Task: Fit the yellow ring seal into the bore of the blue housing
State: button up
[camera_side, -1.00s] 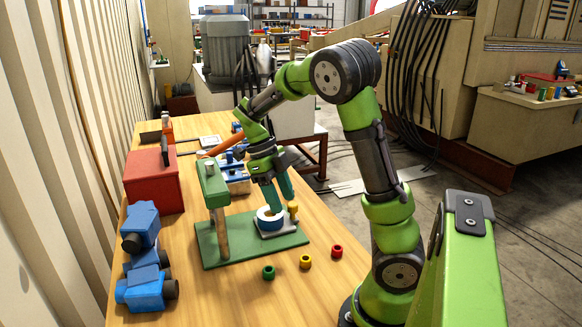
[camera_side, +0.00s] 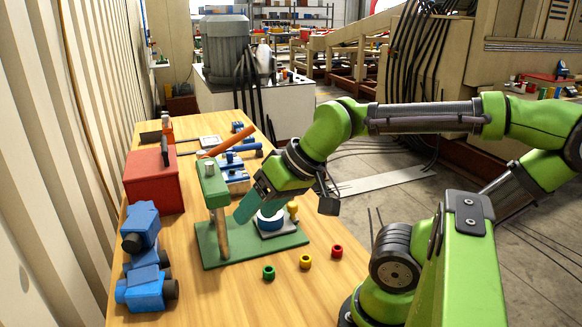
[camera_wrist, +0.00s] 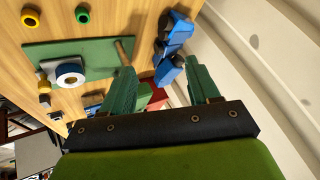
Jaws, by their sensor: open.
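The yellow ring seal (camera_side: 305,261) lies on the wooden table in front of the green base plate, between a green ring and a red ring. It also shows at the top left of the wrist view (camera_wrist: 30,18). The blue housing (camera_side: 269,220), with a pale top, stands on a grey pad on the green plate; it shows in the wrist view (camera_wrist: 70,74) too. I cannot see clearly into its bore. My gripper (camera_side: 244,208) is tilted, beside and above the housing. In the wrist view its fingers (camera_wrist: 161,76) are wide apart with nothing between them.
A green post fixture (camera_side: 213,185) stands on the plate (camera_side: 222,253) close to my fingers. A small yellow piece (camera_side: 293,208) is beside the housing. Blue parts (camera_side: 146,265) and a red box (camera_side: 153,182) line the left side.

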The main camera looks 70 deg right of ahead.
jog(key=shift+f, duration=0.1)
dwell(0.3)
jog(key=w+d+f+m+g, duration=0.6)
jog(key=d+f+m, duration=0.15)
jog(key=m, duration=0.25)
jog(key=m+g+h, duration=0.2)
jog(key=m+g, duration=0.4)
jog(key=m, duration=1.7)
send_near(305, 258)
jog(key=f, duration=0.3)
jog(key=shift+s+d, duration=0.3)
jog(key=shift+s, duration=0.1)
jog(key=shift+s+a+x, duration=0.15)
jog(key=shift+x, duration=1.25)
jog(key=shift+s+a+x, duration=0.15)
jog(key=shift+x, duration=1.25)
jog(key=shift+r, duration=0.15)
jog(key=shift+c, duration=0.2)
